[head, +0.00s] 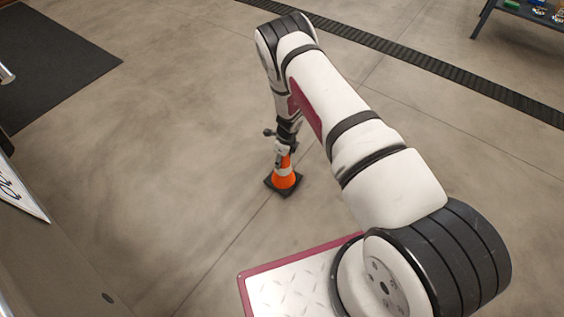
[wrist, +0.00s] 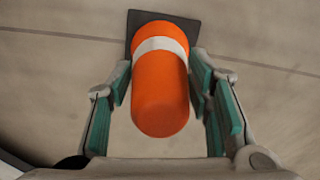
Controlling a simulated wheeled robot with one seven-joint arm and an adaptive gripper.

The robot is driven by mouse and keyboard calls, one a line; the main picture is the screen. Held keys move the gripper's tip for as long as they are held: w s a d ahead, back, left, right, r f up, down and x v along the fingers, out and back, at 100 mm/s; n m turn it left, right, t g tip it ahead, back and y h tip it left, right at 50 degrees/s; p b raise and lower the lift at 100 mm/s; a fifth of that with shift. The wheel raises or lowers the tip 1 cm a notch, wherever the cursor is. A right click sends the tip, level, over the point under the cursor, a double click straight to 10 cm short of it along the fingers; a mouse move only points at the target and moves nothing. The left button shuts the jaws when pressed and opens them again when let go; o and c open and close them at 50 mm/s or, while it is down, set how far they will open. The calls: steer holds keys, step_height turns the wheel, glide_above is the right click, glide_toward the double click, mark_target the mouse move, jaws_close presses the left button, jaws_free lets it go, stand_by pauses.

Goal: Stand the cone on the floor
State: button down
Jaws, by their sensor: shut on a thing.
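An orange cone (head: 284,181) with a white band and a dark square base is upright below my arm in the head view. Its base appears at floor level, though I cannot tell whether it touches the floor. My gripper (head: 284,152) is at the cone's upper part. In the wrist view, the cone (wrist: 160,95) fills the space between the two green-padded fingers of my gripper (wrist: 163,88), which are shut on it. The cone's dark base (wrist: 135,22) shows beyond the band at the top of that view. The gripper hides part of the cone's top in the head view.
The concrete floor (head: 150,150) around the cone is clear. A dark floor mat (head: 55,65) lies at the upper left. A black drain grate (head: 420,62) runs across the back. A table with small items (head: 530,12) stands at the upper right.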

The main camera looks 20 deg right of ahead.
steer(key=shift+f, duration=0.75)
steer(key=c, duration=0.8)
jaws_free()
steer(key=shift+f+b, duration=0.1)
steer(key=shift+b, duration=0.2)
steer(key=r+p, duration=0.1)
steer(key=r, duration=0.3)
steer(key=r+p, duration=0.2)
steer(key=r, duration=0.2)
steer(key=s+d+r+p, duration=0.1)
steer(key=r+p, duration=0.1)
steer(key=r, duration=0.2)
steer(key=shift+r, duration=0.1)
